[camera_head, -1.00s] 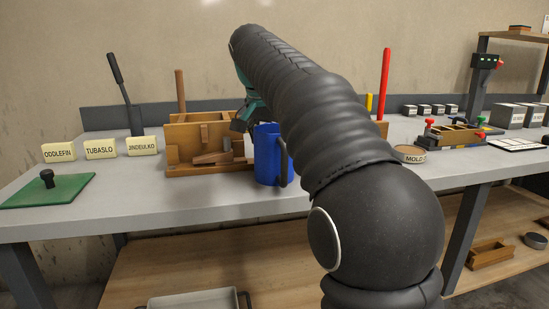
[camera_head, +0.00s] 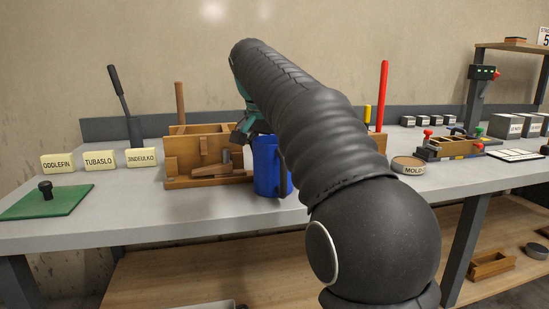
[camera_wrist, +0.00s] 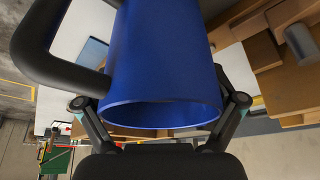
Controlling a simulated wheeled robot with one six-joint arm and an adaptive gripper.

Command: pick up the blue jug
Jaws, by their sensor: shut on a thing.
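The blue jug (camera_head: 267,168) is upright at the worktable in the head view, in front of the wooden box. Its base looks level with the tabletop; I cannot tell whether it touches. My gripper (camera_head: 243,131) is at its upper left, partly hidden by my arm, which also covers the jug's right side. In the wrist view the jug (camera_wrist: 160,55) fills the middle, its open rim towards the camera and its dark handle at the left. My gripper (camera_wrist: 160,107) has a finger on each side of the rim and is shut on the jug.
The wooden box (camera_head: 185,150) with wooden pieces is close behind the jug. Name cards (camera_head: 99,160) and a green board (camera_head: 46,203) with a black knob are at the left. A round mold tin (camera_head: 407,165) is at the right. The table front left of the jug is clear.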

